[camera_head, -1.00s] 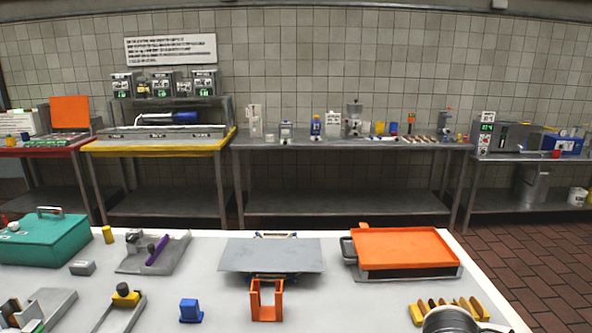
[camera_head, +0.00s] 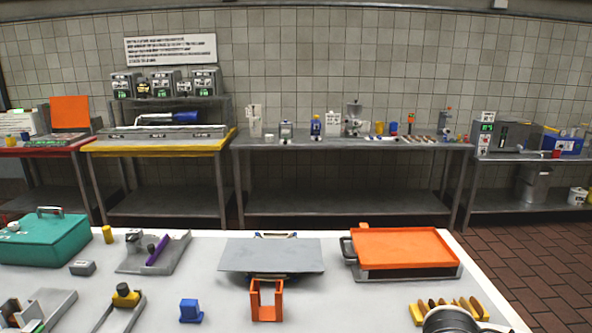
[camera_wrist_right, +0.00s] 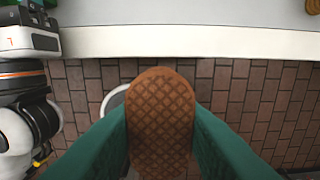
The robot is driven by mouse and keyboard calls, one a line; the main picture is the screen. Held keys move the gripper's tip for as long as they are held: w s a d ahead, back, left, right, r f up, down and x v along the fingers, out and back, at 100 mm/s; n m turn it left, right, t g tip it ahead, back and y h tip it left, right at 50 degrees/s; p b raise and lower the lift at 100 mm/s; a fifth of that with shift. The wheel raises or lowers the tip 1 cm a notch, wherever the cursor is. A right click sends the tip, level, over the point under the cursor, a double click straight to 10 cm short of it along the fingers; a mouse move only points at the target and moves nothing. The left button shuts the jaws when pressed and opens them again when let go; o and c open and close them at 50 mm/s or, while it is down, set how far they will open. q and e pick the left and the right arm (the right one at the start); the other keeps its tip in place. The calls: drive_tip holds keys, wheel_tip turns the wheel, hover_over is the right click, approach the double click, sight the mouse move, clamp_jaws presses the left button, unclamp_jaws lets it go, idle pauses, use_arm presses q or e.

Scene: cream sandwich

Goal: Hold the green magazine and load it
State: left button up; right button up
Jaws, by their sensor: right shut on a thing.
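My right gripper (camera_wrist_right: 160,112) shows in the right wrist view as two teal fingers. It is shut on a brown oval wafer (camera_wrist_right: 160,140) with a waffle pattern. Behind the wafer is brick floor, with the white table edge beyond. A yellow rack (camera_head: 417,315) with several brown pieces is at the bottom right. My left gripper is out of view.
On the table are a grey plate (camera_head: 270,256) on a stand, an orange bracket (camera_head: 266,306), an orange-topped tray (camera_head: 408,247), a blue block (camera_head: 190,310) and a grey fixture with a purple bar (camera_head: 157,250). White table between them is bare.

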drive_tip(key=shift+w, duration=0.1)
idle(0.6)
drive_tip(key=w+a+r+m, duration=0.5)
drive_tip(key=w+a+m, duration=0.2)
drive_tip(key=a+m, duration=0.1)
drive_tip(key=w+a+r+m, duration=0.4)
drive_tip(key=w+a+m, duration=0.2)
drive_tip(key=a+m, duration=0.3)
drive_tip(key=shift+w+a+r+m, duration=0.3)
drive_tip(key=shift+w+a+r, duration=0.1)
drive_tip(key=shift+a, duration=0.6)
drive_tip(key=shift+f, duration=2.95)
drive_tip(key=shift+f, duration=0.15)
drive_tip(key=shift+f, duration=4.1)
drive_tip(key=o, duration=1.1)
drive_tip(key=shift+c, duration=0.2)
